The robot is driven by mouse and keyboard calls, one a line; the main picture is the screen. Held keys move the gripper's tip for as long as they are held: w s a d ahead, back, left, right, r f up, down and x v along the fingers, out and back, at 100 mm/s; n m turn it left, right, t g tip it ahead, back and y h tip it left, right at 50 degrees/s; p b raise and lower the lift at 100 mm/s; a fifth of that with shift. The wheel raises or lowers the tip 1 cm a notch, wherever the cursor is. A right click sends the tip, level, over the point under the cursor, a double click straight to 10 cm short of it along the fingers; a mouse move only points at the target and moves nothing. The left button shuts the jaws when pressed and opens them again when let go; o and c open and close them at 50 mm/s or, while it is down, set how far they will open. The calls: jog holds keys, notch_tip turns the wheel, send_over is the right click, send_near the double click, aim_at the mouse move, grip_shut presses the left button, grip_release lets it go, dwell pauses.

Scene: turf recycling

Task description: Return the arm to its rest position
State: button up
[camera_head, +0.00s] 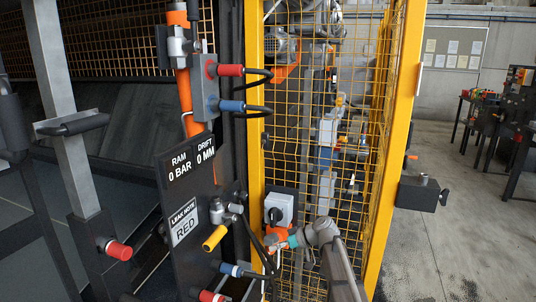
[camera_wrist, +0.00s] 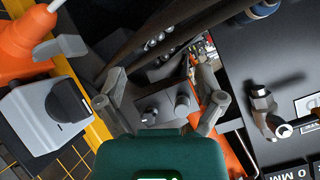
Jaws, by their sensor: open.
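My gripper (camera_wrist: 163,100) is open in the wrist view, with its two grey fingers spread apart. I see nothing held between them. A dark grey block with round metal knobs (camera_wrist: 152,113) shows behind the gap, apart from the fingers as far as I can tell. In the head view my grey arm reaches up from the bottom edge. My gripper (camera_head: 272,242) is small there, in front of the yellow mesh guard (camera_head: 395,150) and to the right of the black panel. Its fingertips are hard to make out in that view.
The black panel (camera_head: 172,168) reads "RAM 0 BAR", "DRIFT 0 MM" and "LEAK NOTE RED". A yellow-handled valve (camera_head: 215,238), a red-capped fitting (camera_head: 229,70) and black hoses are close by. A grey switch box (camera_head: 279,207) is just above my gripper. Open floor (camera_head: 450,240) lies at right.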

jog(key=s+d+f+m+g+h, duration=0.1)
jog(key=s+d+f+m+h, duration=0.3)
jog(key=s, duration=0.4)
jog(key=s+d+f+m+g+h, duration=0.1)
jog(key=s+d+f+m+h, duration=0.1)
jog(key=s+d+h, duration=0.45)
jog(key=s+d+f+m+g+h, duration=0.1)
jog(key=s+d+f+m, duration=0.2)
jog(key=s, duration=0.7)
notch_tip(320, 180, up, 20)
jog(key=p, duration=2)
jog(key=shift+w+d+r, duration=0.15)
jog(key=shift+w, duration=0.1)
